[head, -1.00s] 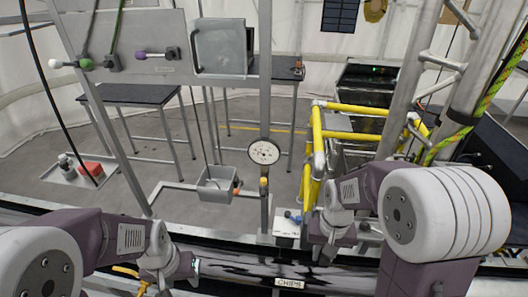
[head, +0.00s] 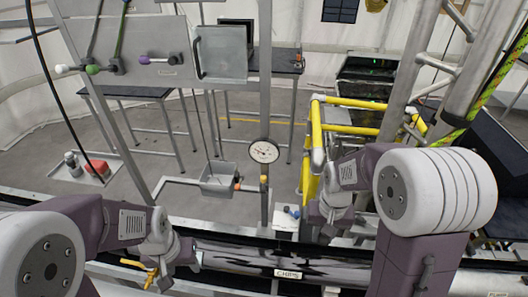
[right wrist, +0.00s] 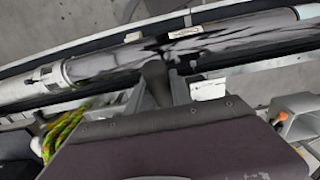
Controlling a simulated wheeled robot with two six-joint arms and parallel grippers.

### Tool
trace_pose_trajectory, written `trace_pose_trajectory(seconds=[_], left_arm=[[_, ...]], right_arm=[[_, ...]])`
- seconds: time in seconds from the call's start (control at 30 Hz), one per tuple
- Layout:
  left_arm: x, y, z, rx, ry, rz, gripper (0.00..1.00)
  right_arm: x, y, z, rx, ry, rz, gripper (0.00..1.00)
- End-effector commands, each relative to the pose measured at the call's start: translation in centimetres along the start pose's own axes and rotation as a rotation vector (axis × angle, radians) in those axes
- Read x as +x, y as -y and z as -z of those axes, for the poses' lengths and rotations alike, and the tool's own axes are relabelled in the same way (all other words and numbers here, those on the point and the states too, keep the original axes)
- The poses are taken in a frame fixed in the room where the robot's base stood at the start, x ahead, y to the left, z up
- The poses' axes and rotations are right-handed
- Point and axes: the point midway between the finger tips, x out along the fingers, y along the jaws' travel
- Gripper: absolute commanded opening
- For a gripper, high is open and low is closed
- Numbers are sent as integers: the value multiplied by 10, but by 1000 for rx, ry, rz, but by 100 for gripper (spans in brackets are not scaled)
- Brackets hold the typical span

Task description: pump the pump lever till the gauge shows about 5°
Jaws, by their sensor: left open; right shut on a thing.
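The round white gauge (head: 264,151) faces me on an upright post. Its thin needle shows, but the reading is too small to tell. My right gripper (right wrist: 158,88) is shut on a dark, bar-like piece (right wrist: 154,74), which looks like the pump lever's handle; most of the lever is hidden. In the head view my right gripper (head: 322,218) is low, right of the post, beside a small white box (head: 287,217) with a blue part. My left gripper (head: 190,253) is open over the dark pipe at lower left, apart from the gauge.
A yellow railing (head: 316,140) stands just behind my right arm. A grey bin (head: 218,179) hangs left of the post. A glossy pipe labelled CHIPS (head: 288,273) runs across the front.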

Motion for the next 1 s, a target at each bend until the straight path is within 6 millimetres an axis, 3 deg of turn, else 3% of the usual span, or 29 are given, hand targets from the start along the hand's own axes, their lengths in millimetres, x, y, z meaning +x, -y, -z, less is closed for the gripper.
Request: trace_pose_trajectory(seconds=[0.7,1.0], left_arm=[[29,1,-3,0,0,0,49],[34,1,-3,0,0,0,49]], right_arm=[[37,0,-15,0,8,-1,0],[43,0,-18,0,10,-1,0]])
